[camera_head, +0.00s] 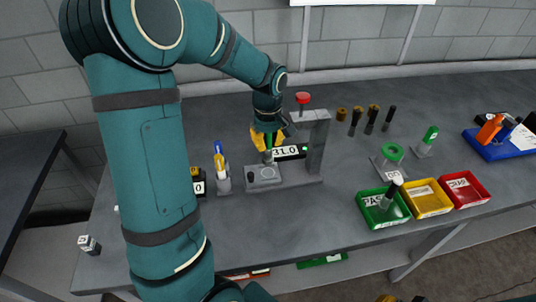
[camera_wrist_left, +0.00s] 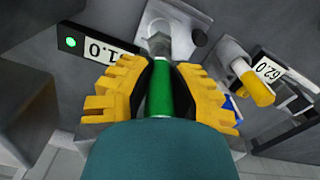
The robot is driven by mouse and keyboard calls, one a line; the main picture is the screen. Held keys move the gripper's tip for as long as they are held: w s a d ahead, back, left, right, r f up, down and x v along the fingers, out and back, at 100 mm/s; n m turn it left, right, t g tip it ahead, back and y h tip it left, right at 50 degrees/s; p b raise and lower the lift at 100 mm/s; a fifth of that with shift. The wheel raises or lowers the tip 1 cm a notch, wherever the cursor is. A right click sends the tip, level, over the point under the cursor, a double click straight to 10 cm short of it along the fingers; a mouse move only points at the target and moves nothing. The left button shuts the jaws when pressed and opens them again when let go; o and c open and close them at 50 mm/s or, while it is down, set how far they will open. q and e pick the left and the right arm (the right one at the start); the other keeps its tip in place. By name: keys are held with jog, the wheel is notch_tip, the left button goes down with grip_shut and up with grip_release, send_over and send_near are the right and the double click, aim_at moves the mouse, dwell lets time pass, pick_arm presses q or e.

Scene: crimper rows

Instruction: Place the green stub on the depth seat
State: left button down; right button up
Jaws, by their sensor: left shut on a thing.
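The green stub (camera_wrist_left: 160,88) is upright between the yellow fingers of my left gripper (camera_head: 267,140), with its grey metal end (camera_head: 268,157) pointing down. The gripper is shut on it. In the left wrist view the metal end (camera_wrist_left: 159,44) overlaps the pale base plate (camera_wrist_left: 181,38).
A grey frame with a red knob (camera_head: 303,98) stands close right of the gripper. A blue, yellow and white tool (camera_head: 219,158) stands left. Green (camera_head: 370,203), yellow (camera_head: 425,211) and red (camera_head: 480,203) bins are at the right front. Several dark pegs stand behind.

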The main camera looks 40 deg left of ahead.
aim_at(268, 153)
pick_arm(q)
jog(key=shift+f+b, duration=0.35)
jog(key=shift+f, duration=1.9)
jog(key=shift+f, duration=0.15)
jog(key=c, duration=0.9)
grip_release()
jog(key=shift+c, duration=0.2)
jog(key=shift+r, duration=0.2)
notch_tip(268, 153, up, 12)
jog(key=shift+f+p, duration=0.1)
jog(key=shift+p, duration=0.85)
